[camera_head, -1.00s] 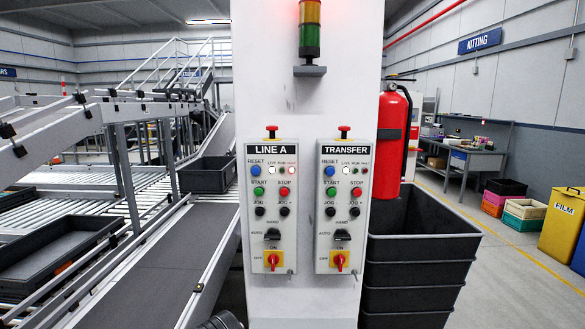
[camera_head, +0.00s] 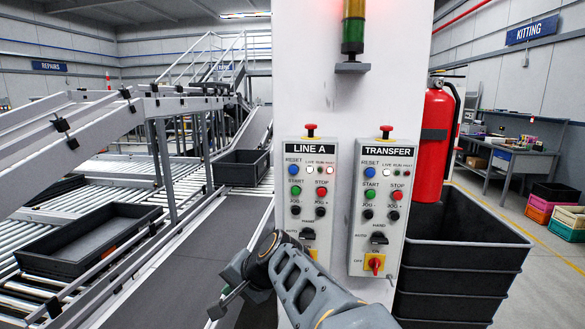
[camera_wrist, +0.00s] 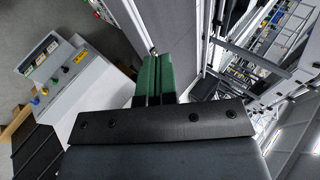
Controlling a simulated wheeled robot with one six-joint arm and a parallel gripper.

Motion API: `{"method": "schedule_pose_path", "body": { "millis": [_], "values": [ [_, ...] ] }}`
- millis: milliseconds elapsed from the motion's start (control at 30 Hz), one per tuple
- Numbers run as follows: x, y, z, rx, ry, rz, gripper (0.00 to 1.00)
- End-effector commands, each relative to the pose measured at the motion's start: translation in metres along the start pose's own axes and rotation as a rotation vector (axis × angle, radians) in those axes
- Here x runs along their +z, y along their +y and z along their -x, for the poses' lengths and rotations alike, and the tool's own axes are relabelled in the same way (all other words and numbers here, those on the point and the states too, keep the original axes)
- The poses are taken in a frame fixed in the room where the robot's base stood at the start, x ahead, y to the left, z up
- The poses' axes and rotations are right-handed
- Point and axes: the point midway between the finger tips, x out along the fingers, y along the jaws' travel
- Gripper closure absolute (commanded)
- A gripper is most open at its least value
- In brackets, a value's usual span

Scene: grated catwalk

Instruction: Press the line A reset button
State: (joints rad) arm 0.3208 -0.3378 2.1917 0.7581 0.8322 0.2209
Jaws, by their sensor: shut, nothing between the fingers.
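The LINE A panel (camera_head: 309,190) is on the front of a white column. Its blue reset button (camera_head: 293,170) is at upper left under the RESET label, in full view. The TRANSFER panel (camera_head: 379,205) beside it has its own blue reset button (camera_head: 370,172). My gripper (camera_head: 216,312) is low in the head view, left of and below the LINE A panel, apart from the button. My arm covers that panel's lower end. In the wrist view my gripper's green fingers (camera_wrist: 152,78) are together and empty. A tilted panel (camera_wrist: 52,60) shows at left there; I cannot tell which one.
A conveyor with a black tray (camera_head: 242,167) runs left of the column. Another tray (camera_head: 90,240) sits on rollers further left. Black stacked bins (camera_head: 465,255) and a red fire extinguisher (camera_head: 434,140) stand close on the right. A signal light (camera_head: 353,35) juts out above the panels.

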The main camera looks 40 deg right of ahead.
Motion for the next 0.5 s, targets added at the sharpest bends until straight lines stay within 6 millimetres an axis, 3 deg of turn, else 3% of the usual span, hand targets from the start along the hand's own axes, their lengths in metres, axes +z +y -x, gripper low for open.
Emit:
{"method": "schedule_pose_path", "body": {
  "millis": [33,200,300,500],
  "values": [
    [-0.029,-0.017,0.010,-0.080,0.037,-0.138,1.00],
    [-0.113,-0.057,0.047,-0.367,0.128,-0.536,1.00],
    [-0.155,-0.067,0.071,-0.511,0.165,-0.706,1.00],
    [-0.210,-0.073,0.111,-0.718,0.203,-0.919,1.00]
  ]
}}
